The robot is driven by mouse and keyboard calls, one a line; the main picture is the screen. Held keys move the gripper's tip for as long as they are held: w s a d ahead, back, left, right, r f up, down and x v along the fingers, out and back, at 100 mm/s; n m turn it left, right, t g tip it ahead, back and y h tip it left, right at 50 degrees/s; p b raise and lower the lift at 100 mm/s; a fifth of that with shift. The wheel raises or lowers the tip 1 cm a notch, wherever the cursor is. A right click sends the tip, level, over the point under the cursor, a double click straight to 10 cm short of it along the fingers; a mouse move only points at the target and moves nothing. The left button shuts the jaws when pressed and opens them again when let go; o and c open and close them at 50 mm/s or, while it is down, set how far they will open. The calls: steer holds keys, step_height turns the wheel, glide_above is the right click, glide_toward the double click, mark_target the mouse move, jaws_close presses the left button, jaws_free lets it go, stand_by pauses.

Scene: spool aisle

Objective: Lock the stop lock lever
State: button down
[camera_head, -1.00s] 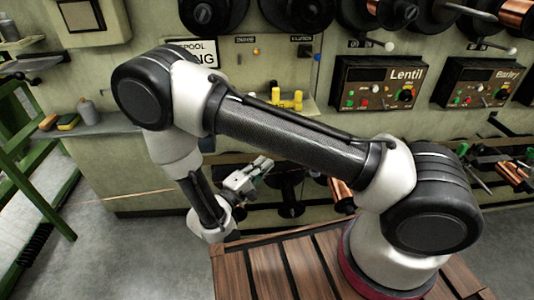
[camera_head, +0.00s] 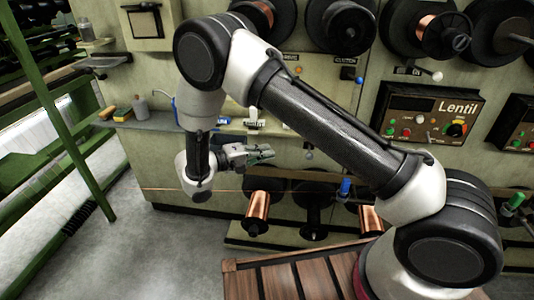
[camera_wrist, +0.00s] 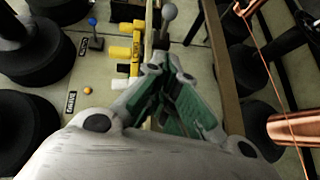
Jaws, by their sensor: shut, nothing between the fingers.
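A lever with a grey ball knob (camera_wrist: 168,12) stands just beyond my fingertips in the wrist view; its label is not readable, so I cannot tell if it is the stop lock lever. In the head view a grey ball (camera_head: 308,155) hangs below the panel shelf, right of my gripper. My gripper (camera_head: 270,154) reaches toward the panel below the shelf. In the wrist view my gripper's (camera_wrist: 164,66) green-padded fingers meet at the tips, shut and empty. Whether they touch the lever is not clear.
A blue-knobbed lever (camera_wrist: 92,22) stands left of yellow blocks (camera_wrist: 130,50). Copper wire and a copper spool (camera_wrist: 295,128) are at the right. Below my gripper in the head view are a copper spool (camera_head: 257,205) and dark spools. The Lentil control box (camera_head: 430,115) is right.

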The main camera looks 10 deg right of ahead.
steer(key=d+f, duration=0.1)
steer(key=d, duration=0.9)
steer(key=shift+w+f, duration=0.3)
steer(key=shift+f, duration=0.05)
steer(key=shift+d, duration=0.15)
steer(key=shift+s+d+n+t+y, duration=0.5)
steer(key=shift+s+d+n+t, duration=0.3)
steer(key=shift+s+d+t, duration=0.3)
steer(key=shift+a, duration=0.1)
